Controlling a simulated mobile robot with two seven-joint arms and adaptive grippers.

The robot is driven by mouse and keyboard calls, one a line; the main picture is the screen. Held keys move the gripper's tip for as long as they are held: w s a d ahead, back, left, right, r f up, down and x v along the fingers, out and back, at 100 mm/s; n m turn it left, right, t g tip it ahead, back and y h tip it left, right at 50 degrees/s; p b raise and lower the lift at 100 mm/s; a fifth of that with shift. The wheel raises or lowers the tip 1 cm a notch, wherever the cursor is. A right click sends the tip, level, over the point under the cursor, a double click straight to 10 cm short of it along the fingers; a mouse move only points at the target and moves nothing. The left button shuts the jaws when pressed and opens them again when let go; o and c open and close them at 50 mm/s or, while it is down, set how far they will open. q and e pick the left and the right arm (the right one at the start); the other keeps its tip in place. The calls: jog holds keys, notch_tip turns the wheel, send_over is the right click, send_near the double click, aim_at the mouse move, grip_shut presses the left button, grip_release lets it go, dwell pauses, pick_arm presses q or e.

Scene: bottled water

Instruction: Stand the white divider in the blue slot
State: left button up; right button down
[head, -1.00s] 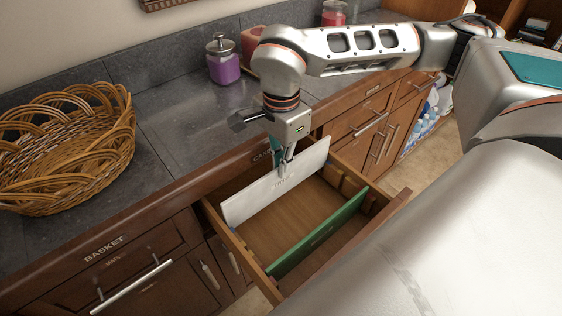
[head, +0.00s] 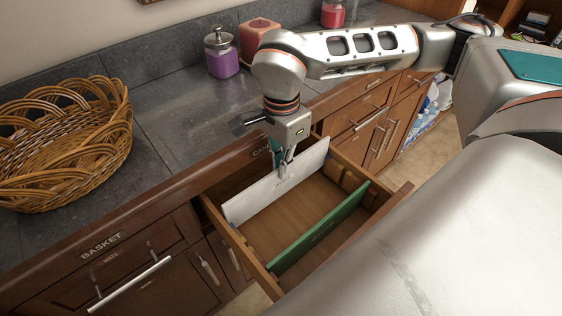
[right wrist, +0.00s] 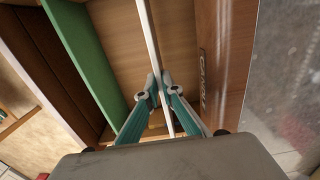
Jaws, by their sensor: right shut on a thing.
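The white divider (head: 252,200) stands on edge, lengthwise, inside the open drawer, close to its cabinet-side wall. My right gripper (head: 285,170) is shut on its upper edge near the middle, pointing down from above. In the right wrist view, the two fingertips (right wrist: 160,92) pinch the thin white divider (right wrist: 151,40) from both sides. My left gripper is not in view.
A green divider (head: 318,231) stands across the drawer (head: 300,205), roughly parallel to the white one, with bare floor between them. A wicker basket (head: 60,145), a purple jar (head: 222,60) and a candle (head: 256,38) stand on the counter above.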

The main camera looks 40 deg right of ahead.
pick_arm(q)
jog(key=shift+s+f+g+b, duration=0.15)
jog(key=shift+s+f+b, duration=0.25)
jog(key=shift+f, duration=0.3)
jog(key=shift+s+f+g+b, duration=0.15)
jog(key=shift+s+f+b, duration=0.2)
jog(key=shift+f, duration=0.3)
pick_arm(e)
send_over(281, 194)
jog(key=shift+w+d+f, duration=0.15)
jog(key=shift+f, duration=0.95)
jog(key=shift+w+d+f, duration=0.1)
jog(key=shift+f, duration=1)
jog(key=c, duration=2.2)
grip_release()
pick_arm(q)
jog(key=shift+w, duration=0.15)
pick_arm(e)
jog(key=shift+o, duration=0.2)
jog(key=shift+r, duration=0.1)
notch_tip(281, 194, up, 12)
jog(key=shift+s, duration=0.1)
